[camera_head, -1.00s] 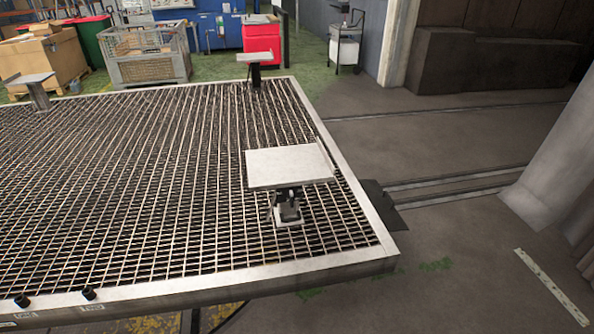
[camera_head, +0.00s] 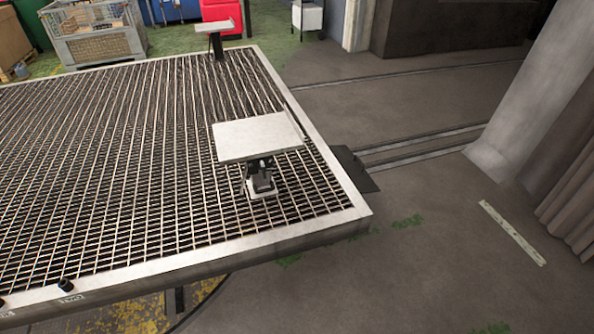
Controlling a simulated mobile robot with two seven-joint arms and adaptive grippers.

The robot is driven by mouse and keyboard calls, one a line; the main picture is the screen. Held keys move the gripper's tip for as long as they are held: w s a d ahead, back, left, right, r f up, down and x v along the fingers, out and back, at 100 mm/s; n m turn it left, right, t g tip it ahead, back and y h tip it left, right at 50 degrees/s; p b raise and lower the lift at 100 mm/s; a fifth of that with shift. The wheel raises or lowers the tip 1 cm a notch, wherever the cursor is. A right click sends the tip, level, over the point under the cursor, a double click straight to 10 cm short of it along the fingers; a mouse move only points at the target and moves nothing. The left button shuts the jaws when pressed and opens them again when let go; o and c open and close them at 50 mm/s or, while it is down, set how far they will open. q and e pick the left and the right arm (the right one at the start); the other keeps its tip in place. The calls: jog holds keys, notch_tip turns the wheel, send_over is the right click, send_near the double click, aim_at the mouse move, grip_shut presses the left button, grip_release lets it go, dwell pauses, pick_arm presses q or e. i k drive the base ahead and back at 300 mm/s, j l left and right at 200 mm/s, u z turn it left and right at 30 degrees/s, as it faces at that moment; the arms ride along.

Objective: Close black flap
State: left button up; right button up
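A flat black flap (camera_head: 353,169) lies at the right edge of the turntable platform, at the near end of a pair of floor rails. It looks flat against the floor or just above it; I cannot tell which. The platform is a large metal grating (camera_head: 120,170) with a light metal rim (camera_head: 215,252). Neither of my grippers is in view.
A light plate on a post (camera_head: 258,136) stands on the grating near the flap, with a similar one (camera_head: 217,27) farther back. Rails (camera_head: 425,149) run right toward a pale pillar (camera_head: 535,95). Brown floor (camera_head: 430,270) right of the platform is open. A mesh crate (camera_head: 95,32) stands behind.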

aim_at(354, 166)
jog(key=i+l, duration=0.5)
jog(key=l, duration=0.15)
jog(key=i+l, duration=0.5)
jog(key=l, duration=0.2)
jog(key=i+l, duration=0.45)
jog(key=l, duration=0.2)
jog(key=i+l, duration=0.5)
jog(key=l, duration=0.15)
jog(key=i+l, duration=0.5)
jog(key=l, duration=0.15)
